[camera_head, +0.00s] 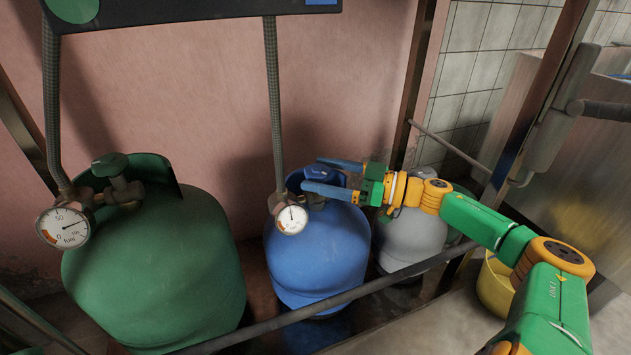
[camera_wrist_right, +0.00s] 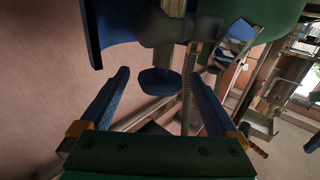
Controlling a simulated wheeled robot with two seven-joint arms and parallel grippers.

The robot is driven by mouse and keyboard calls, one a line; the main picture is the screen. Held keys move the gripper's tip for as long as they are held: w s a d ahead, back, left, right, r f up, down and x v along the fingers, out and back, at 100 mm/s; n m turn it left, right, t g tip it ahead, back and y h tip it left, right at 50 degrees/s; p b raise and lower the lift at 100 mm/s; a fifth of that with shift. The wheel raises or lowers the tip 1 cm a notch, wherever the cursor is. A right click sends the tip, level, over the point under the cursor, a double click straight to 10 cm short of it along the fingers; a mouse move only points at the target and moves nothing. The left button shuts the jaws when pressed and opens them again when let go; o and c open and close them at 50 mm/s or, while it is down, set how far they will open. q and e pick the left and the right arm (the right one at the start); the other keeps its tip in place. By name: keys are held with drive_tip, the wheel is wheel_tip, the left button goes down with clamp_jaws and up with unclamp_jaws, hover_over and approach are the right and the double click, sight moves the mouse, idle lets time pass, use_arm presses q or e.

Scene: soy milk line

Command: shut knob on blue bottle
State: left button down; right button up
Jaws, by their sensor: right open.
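The blue bottle (camera_head: 315,255) stands upright in the middle of the head view, with a hose and a round gauge (camera_head: 292,219) at its top. Its knob is mostly hidden by my fingers in the head view. In the right wrist view the dark blue knob (camera_wrist_right: 160,82) shows on its valve stem, near the level of my fingertips and between them, with gaps on both sides. My right gripper (camera_head: 313,174) reaches in from the right over the bottle's top. It is open and empty; its blue fingers also show in the wrist view (camera_wrist_right: 158,76). My left gripper is not in view.
A larger green bottle (camera_head: 155,265) with its own gauge stands to the left. A grey bottle (camera_head: 412,240) stands to the right, under my arm. A metal rail (camera_head: 330,298) crosses in front of the bottles. A yellow bucket (camera_head: 494,286) is at the right. A pink wall is behind.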

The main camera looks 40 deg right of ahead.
drive_tip(key=shift+w+a, duration=0.45)
drive_tip(key=shift+w, duration=0.05)
drive_tip(key=c, duration=1.4)
drive_tip(key=shift+o, duration=0.2)
drive_tip(key=shift+r+p, duration=0.2)
drive_tip(key=shift+p, duration=0.15)
